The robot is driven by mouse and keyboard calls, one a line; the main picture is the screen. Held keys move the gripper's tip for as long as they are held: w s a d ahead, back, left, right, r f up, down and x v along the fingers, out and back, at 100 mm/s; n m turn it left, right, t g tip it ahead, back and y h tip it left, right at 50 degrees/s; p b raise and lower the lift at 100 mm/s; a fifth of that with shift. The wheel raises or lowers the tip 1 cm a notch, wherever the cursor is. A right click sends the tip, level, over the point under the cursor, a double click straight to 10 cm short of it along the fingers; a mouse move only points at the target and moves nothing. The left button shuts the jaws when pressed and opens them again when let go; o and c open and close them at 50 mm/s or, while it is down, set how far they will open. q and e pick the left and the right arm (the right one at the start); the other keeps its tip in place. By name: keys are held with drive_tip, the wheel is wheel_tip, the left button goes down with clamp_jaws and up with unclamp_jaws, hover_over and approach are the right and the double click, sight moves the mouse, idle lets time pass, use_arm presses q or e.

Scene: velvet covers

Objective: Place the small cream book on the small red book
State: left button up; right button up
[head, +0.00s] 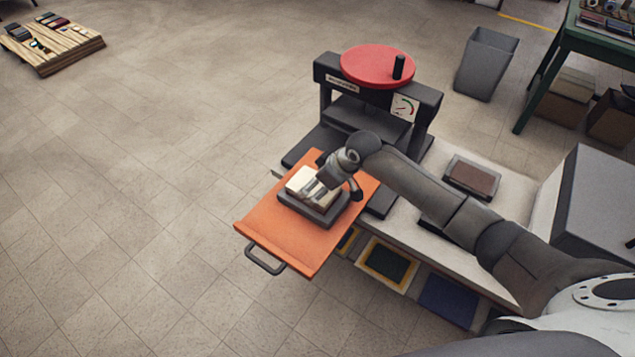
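A small cream book (299,179) lies in a dark grey tray (322,219) on an orange pull-out board (277,232). My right gripper (318,189) comes in from the right and is over the right side of the cream book, hiding part of it. Whether its fingers touch or grip the book cannot be told. A small brownish-red book (472,178) lies in another grey tray (487,162) on the pale bench, to the right of my arm. My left gripper is out of view.
A dark press (434,101) with a round red top (375,64) stands behind the orange board. A grey box (600,210) stands at the right. A grey bin (487,64) and green table (592,42) are behind. Open floor lies left.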

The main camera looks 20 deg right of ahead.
drive_tip(key=shift+f, duration=0.15)
drive_tip(key=o, duration=1.1)
drive_tip(key=v, duration=1.2)
drive_tip(key=shift+b, duration=0.35)
